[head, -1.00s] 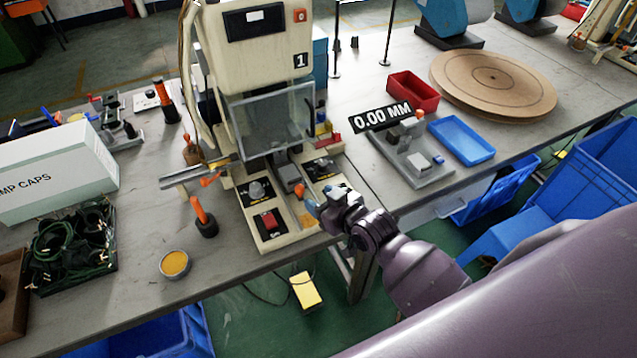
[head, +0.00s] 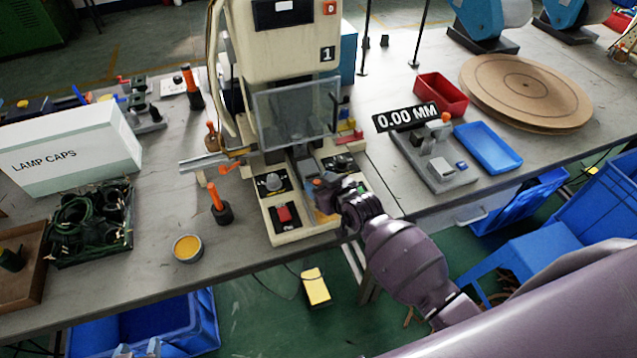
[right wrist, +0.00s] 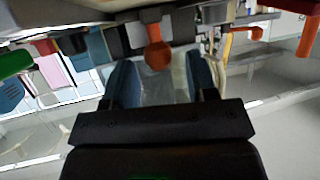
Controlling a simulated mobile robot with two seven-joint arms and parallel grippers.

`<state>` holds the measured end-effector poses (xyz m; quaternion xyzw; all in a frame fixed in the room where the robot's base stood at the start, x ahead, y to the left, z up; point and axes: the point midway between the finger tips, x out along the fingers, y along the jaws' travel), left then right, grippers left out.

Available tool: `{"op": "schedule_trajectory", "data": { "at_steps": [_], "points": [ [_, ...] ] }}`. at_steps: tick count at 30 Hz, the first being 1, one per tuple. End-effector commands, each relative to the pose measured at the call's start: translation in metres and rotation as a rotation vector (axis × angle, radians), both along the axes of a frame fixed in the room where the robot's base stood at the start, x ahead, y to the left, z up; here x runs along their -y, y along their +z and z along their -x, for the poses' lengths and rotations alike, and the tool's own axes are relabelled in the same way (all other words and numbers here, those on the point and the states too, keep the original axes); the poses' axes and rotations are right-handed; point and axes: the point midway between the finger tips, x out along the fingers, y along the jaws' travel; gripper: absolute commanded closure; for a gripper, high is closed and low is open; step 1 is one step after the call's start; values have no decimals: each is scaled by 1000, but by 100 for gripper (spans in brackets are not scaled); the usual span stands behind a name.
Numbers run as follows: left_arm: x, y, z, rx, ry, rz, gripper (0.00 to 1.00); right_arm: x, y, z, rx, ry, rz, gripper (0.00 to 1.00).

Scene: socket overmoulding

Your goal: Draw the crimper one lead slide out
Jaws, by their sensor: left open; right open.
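The crimper marked 1 (head: 283,45) stands on the bench with a clear guard over its working area. Its grey lead slide (head: 307,168) runs forward on the cream base, with an orange knob (head: 318,182) at its front end. My right gripper (head: 334,190) is at the knob in the head view and partly hides it. In the right wrist view, the open blue fingers (right wrist: 163,82) point at the orange knob (right wrist: 158,54), which lies near the tips; I cannot tell whether they touch. My left gripper (head: 137,349) shows only its tips at the bottom edge, open and empty.
A red button (head: 284,214) and grey dial (head: 272,182) sit left of the slide. An orange-handled tool (head: 217,200) and a yellow-filled tin (head: 187,248) stand further left. A gauge with a 0.00 MM display (head: 407,116) stands right.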

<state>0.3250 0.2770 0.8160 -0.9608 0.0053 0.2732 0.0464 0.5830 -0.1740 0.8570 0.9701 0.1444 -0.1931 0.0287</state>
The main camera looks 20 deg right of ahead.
Motion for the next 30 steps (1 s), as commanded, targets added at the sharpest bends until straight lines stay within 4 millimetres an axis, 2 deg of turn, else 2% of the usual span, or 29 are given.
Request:
{"op": "schedule_trajectory", "data": {
  "at_steps": [5, 14, 24, 30],
  "points": [
    [0, -2, 0, -1, 0, 0, 48, -3, -4, -9, 0, 0, 0, 48],
    [0, -1, 0, 0, -1, 1, 48, -3, -4, -10, 0, 0, 0, 48],
    [1, 0, -3, 4, -2, 1, 48, -3, -4, -10, 0, 0, 0, 100],
    [1, 0, -3, 5, -2, 1, 48, -3, -4, -10, 0, 0, 0, 100]
  ]
}}
